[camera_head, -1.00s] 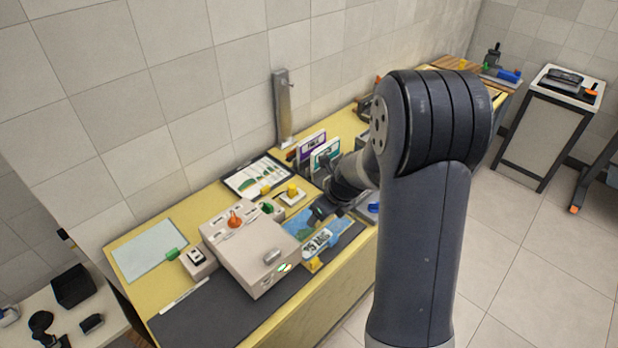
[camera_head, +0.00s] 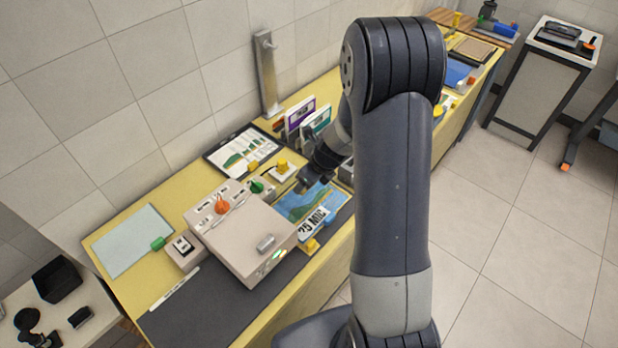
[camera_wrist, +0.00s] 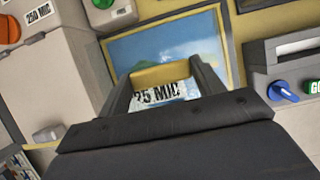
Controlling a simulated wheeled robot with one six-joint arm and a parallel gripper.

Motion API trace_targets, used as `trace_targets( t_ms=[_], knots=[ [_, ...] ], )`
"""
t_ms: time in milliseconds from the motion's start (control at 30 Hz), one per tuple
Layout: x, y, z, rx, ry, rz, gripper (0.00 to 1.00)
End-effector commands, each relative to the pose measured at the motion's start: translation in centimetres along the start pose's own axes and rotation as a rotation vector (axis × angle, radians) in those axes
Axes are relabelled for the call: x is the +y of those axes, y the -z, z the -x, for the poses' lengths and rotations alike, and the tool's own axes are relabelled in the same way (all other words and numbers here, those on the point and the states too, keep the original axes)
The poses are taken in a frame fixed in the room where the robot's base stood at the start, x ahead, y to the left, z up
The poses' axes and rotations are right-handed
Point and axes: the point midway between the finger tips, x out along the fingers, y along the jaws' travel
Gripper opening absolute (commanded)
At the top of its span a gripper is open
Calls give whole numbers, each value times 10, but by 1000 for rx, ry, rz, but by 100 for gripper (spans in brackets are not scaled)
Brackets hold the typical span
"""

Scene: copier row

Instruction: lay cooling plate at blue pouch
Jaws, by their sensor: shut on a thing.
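My gripper (camera_wrist: 163,73) is shut on a yellow block-like piece (camera_wrist: 160,76) between its fingertips. The rest of the held thing is hidden, so I cannot tell its full shape. In the head view my gripper (camera_head: 305,185) is over the back part of the blue picture pouch (camera_head: 290,208), partly covering it. The pouch also shows in the wrist view (camera_wrist: 120,48). A pale flat plate (camera_head: 128,238) with a green grip lies at the far left of the bench.
A beige laminator (camera_head: 245,255) with an orange knob stands just left of the pouch. A dark mat (camera_head: 210,305) covers the front. A yellow-knobbed holder (camera_head: 283,170) is close to my gripper.

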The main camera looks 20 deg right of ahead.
Motion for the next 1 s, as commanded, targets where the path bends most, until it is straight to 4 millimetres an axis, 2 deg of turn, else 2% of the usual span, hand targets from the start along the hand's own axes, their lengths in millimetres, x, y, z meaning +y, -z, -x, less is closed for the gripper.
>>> trace_targets(
  t_ms=[700,1000],
  knots=[
    [0,23,-56,0,0,-1,34],
    [0,30,-72,0,0,0,34]
  ],
)
